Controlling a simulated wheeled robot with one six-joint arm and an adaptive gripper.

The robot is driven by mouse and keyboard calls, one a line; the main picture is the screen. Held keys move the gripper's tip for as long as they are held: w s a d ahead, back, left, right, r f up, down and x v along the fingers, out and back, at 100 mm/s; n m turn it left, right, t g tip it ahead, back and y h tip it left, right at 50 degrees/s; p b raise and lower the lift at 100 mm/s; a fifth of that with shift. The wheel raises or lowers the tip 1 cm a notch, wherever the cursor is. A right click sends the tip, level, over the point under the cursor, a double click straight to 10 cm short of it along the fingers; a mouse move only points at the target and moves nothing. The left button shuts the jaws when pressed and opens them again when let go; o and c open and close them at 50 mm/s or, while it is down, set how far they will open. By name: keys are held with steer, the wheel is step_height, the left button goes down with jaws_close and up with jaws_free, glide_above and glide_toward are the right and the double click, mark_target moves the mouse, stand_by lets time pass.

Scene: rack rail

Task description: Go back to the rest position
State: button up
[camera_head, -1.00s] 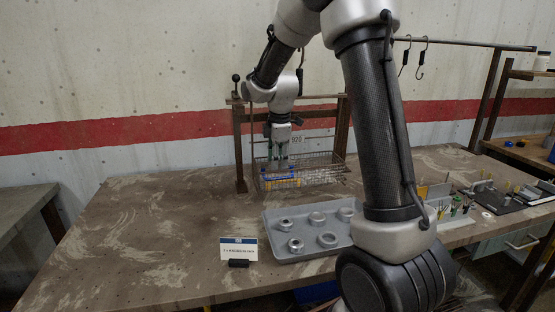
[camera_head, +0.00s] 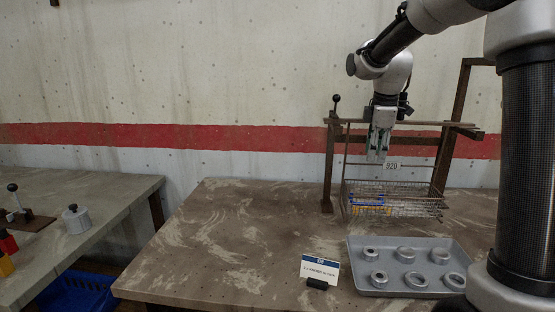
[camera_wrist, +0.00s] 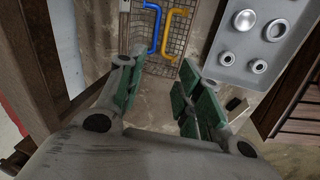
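My gripper (camera_head: 378,156) hangs pointing down from the arm, in front of the dark rack rail (camera_head: 424,124) and above the wire basket (camera_head: 412,196). In the wrist view my gripper (camera_wrist: 158,66) has its green-padded fingers spread apart with nothing between them. A blue handle-shaped piece (camera_wrist: 153,28) and a yellow handle-shaped piece (camera_wrist: 168,34) lie side by side in the basket, beyond the fingertips. They also show low in the basket in the head view, partly hidden by its wires.
A grey tray (camera_head: 440,290) with several metal rings sits right of a small sign (camera_head: 320,270). The bench (camera_head: 225,240) is clear at left. A second bench (camera_head: 110,187) holds a lever and a metal canister (camera_head: 76,220).

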steer(key=s+d+m+t, duration=0.1)
steer(key=s+m, duration=1.3)
steer(key=s, duration=1.6)
steer(key=shift+s+f+t, duration=0.2)
steer(key=shift+f+t, duration=0.2)
steer(key=shift+t, duration=0.2)
